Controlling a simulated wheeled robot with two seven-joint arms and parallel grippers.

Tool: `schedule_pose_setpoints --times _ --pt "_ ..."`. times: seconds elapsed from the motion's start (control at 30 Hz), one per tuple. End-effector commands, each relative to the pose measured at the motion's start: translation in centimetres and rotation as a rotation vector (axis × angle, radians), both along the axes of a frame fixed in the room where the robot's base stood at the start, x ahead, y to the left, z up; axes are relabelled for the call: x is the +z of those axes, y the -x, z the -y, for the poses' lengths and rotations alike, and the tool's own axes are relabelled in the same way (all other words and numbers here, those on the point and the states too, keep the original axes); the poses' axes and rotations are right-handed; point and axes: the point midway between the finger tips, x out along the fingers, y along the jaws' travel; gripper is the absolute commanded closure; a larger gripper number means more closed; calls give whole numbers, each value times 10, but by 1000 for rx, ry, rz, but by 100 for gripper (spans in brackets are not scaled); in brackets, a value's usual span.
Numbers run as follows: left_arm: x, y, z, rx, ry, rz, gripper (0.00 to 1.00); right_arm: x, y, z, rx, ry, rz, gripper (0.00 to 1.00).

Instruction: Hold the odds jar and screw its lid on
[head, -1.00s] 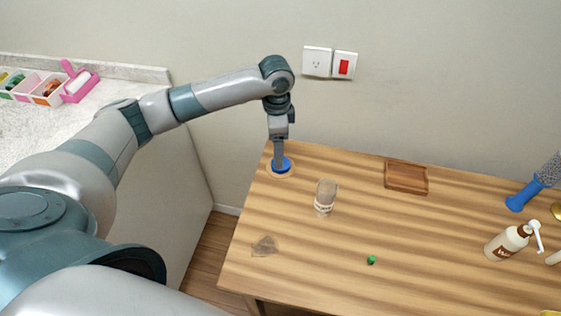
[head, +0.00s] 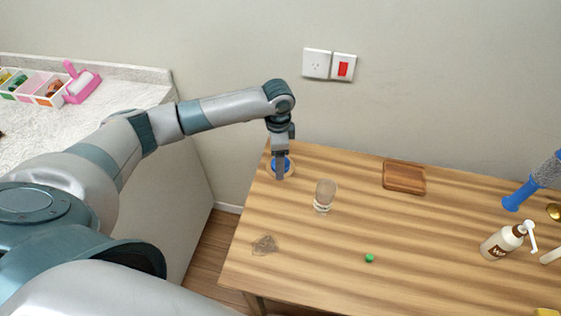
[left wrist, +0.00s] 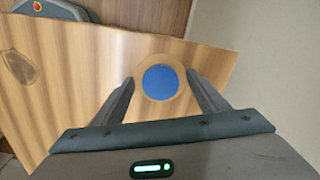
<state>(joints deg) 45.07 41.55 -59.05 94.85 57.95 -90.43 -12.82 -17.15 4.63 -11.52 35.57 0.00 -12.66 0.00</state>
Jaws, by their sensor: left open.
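The jar (head: 325,195), a clear glass vessel, stands upright on the wooden table with its top uncovered. The round blue lid (head: 281,164) lies on a pale round wooden coaster (head: 291,173) near the table's back left corner. My left gripper (head: 281,177) points down over the lid and partly hides it. In the left wrist view the blue lid (left wrist: 160,82) and coaster (left wrist: 160,62) show between the open, empty fingers of my left gripper (left wrist: 160,78). The jar does not show in that view. My right gripper is out of view.
A grey flat patch (head: 265,245) and a small green object (head: 369,258) lie toward the table's front.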

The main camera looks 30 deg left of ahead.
Motion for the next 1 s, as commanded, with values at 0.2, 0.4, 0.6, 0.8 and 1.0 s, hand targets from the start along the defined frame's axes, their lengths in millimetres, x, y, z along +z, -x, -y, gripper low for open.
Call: schedule_pose_setpoints --times 0.2,0.4,0.6,0.8,1.0 --pt "-2 0 0 0 0 0 32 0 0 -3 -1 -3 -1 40" --pt "-2 0 0 0 0 0 32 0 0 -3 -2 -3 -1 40" --pt "-2 0 0 0 0 0 61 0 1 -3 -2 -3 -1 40" --pt "-2 0 0 0 0 0 76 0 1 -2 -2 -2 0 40" --pt "-1 0 0 0 1 1 76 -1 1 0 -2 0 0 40"
